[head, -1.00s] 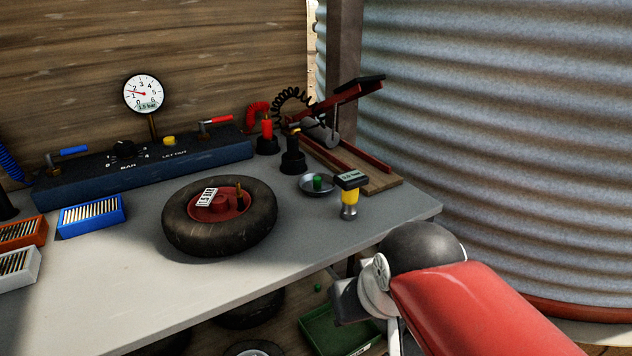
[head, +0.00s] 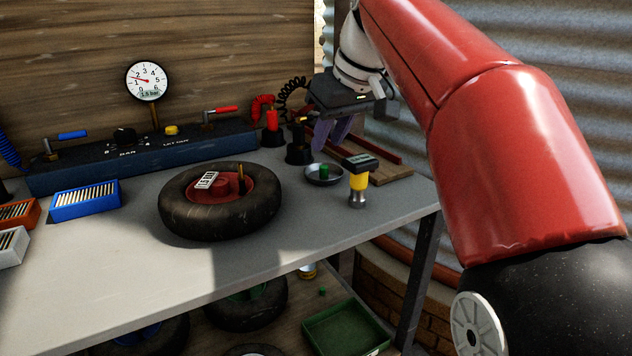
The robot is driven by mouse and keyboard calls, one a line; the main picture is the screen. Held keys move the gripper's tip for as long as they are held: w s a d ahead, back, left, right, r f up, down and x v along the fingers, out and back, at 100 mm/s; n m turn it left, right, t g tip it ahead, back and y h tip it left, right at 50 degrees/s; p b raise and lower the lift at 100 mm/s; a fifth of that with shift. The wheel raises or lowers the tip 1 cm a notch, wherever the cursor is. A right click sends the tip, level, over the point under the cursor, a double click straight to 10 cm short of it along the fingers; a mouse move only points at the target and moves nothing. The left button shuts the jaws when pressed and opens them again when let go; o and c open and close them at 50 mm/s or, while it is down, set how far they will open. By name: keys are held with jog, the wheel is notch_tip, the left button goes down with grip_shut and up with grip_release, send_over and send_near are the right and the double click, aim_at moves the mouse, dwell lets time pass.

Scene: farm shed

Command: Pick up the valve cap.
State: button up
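A small green valve cap (head: 324,170) sits in a round grey dish (head: 312,181) on the right part of the workbench. My gripper (head: 332,142) hangs with purple fingers pointing down, above and behind the dish in the picture. It appears apart from the cap. The fingers are small and dark, so I cannot tell how wide they stand. A second small green piece (head: 322,291) lies below the bench, near the green tray.
Red and black fittings (head: 299,147) and a red-framed pump (head: 378,152) stand close behind. The bench front is clear.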

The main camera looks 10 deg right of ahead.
send_near(324, 166)
jog(key=f, duration=0.1)
jog(key=shift+n, duration=0.3)
jog(key=b+x, duration=0.3)
jog(key=x, duration=0.5)
jog(key=shift+w+r, duration=0.15)
grip_shut()
